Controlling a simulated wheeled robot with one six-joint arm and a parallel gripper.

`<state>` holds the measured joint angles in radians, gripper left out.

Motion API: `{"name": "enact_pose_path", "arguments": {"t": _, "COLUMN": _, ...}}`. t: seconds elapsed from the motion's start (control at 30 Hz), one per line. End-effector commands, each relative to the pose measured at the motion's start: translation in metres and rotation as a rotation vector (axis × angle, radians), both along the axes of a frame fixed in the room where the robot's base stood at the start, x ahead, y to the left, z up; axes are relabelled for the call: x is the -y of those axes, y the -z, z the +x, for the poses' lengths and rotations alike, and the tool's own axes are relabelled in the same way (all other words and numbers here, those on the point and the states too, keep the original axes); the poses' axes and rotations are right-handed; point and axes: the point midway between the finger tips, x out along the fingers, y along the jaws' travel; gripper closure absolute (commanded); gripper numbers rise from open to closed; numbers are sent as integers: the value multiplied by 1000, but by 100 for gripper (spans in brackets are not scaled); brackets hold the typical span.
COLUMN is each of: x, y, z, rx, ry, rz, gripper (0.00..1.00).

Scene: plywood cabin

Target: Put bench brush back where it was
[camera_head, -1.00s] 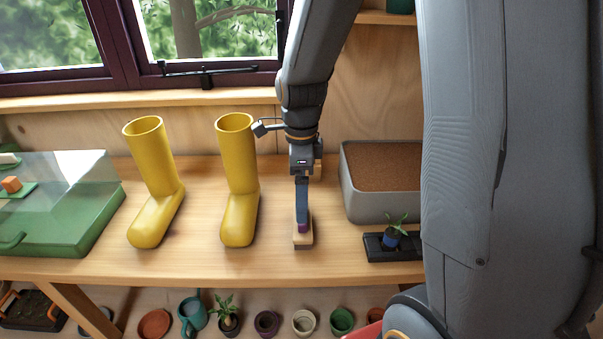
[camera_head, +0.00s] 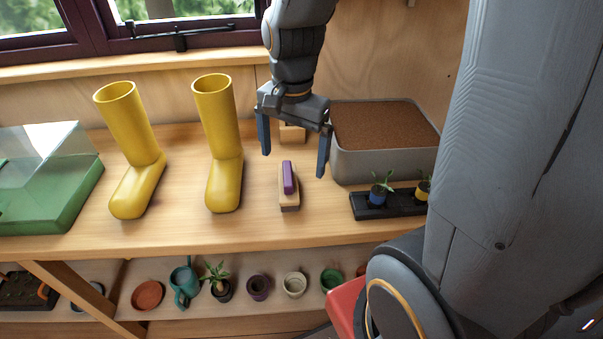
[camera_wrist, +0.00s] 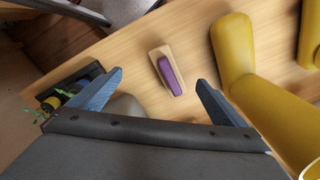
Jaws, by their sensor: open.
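The bench brush (camera_head: 288,185) lies on the wooden bench top, a pale wooden block with a purple grip on top. It sits right of the yellow boots and left of the grey soil tray. My gripper (camera_head: 292,160) is open and empty, above and behind the brush, with its two blue fingers spread wide. In the wrist view the brush (camera_wrist: 167,73) lies beyond the open fingers, apart from them. The brush's underside is hidden.
Two yellow boots (camera_head: 222,150) stand to the left. The grey tray of soil (camera_head: 385,165) and a black plant holder (camera_head: 395,204) are to the right. A small wooden block (camera_head: 292,133) is behind my gripper. Several pots fill the lower shelf.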

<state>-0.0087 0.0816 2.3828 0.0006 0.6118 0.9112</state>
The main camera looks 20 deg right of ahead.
Motion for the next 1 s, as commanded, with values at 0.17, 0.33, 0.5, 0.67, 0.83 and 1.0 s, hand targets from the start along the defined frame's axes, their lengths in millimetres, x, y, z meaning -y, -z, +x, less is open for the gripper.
{"name": "enact_pose_path", "arguments": {"t": 0.17, "x": 0, "y": 15, "z": -24, "rx": 28, "ry": -433, "rz": -34, "gripper": 4}}
{"name": "enact_pose_path", "arguments": {"t": 0.33, "x": 0, "y": 24, "z": -40, "rx": 48, "ry": -741, "rz": -66, "gripper": 4}}
{"name": "enact_pose_path", "arguments": {"t": 0.5, "x": 3, "y": 28, "z": -47, "rx": 56, "ry": -882, "rz": -83, "gripper": 4}}
{"name": "enact_pose_path", "arguments": {"t": 0.67, "x": 3, "y": 29, "z": -48, "rx": 57, "ry": -901, "rz": -85, "gripper": 4}}
{"name": "enact_pose_path", "arguments": {"t": 0.83, "x": 3, "y": 28, "z": -47, "rx": 56, "ry": -899, "rz": -85, "gripper": 4}}
{"name": "enact_pose_path", "arguments": {"t": 1.0, "x": 3, "y": 28, "z": -47, "rx": 56, "ry": -899, "rz": -85, "gripper": 4}}
